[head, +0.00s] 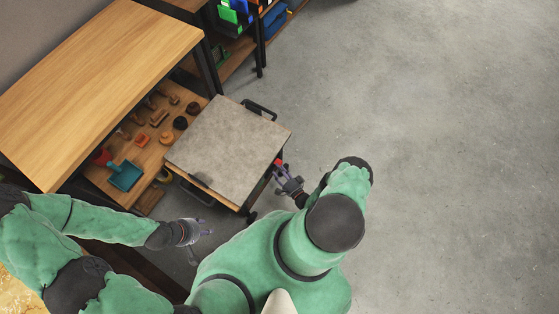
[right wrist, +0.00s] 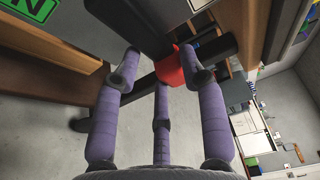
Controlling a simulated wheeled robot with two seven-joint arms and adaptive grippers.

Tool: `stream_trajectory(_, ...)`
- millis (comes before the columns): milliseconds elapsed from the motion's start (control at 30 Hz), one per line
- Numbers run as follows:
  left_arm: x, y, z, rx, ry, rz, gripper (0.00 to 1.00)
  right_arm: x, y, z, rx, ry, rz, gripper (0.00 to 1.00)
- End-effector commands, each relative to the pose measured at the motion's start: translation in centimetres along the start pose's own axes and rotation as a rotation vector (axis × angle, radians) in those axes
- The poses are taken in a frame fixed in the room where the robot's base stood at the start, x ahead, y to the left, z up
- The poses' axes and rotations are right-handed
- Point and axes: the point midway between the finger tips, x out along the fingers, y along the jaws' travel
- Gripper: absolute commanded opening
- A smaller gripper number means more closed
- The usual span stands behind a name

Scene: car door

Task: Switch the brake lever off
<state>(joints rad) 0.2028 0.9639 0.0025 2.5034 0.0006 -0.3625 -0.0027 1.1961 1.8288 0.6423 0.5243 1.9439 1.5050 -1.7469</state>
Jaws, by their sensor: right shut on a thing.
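A cart with a grey top (head: 228,147) stands in front of the wooden workbench. A small red part, which looks like the brake lever (head: 278,163), shows at the cart's right edge. In the right wrist view the red lever (right wrist: 176,66) sits beside a dark bar, between the purple fingers. My right gripper (head: 283,174) is at that edge, its fingers closed in on the red lever; the exact contact is partly hidden. My left gripper (head: 200,233) is open and empty, below the cart's near side and apart from it.
The wooden workbench (head: 95,75) has a lower shelf with several tools and a teal dustpan (head: 125,176). A dark shelf unit stands at the top. A green sign (right wrist: 36,8) shows in the right wrist view. The floor (head: 430,130) to the right is clear.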

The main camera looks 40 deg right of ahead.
Motion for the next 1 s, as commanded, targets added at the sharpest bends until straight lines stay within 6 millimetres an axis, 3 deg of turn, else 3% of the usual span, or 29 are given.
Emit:
stream_trajectory(633,0.17,-0.06,-0.02,0.0,0.0,0.0,0.4,0.16,-0.22,-0.34,-0.06,0.0,-0.015,0.0)
stream_trajectory(667,0.17,-0.06,-0.02,0.0,0.0,0.0,0.4,0.16,-0.22,-0.35,-0.061,0.0,-0.015,0.48)
stream_trajectory(733,0.17,-0.06,-0.02,0.0,0.0,0.0,0.4,0.16,-0.25,-0.35,-0.06,0.0,-0.016,0.67)
stream_trajectory(1000,0.16,-0.05,-0.02,0.0,0.0,0.0,0.4,0.1,-0.28,-0.26,-0.054,0.0,-0.017,0.67)
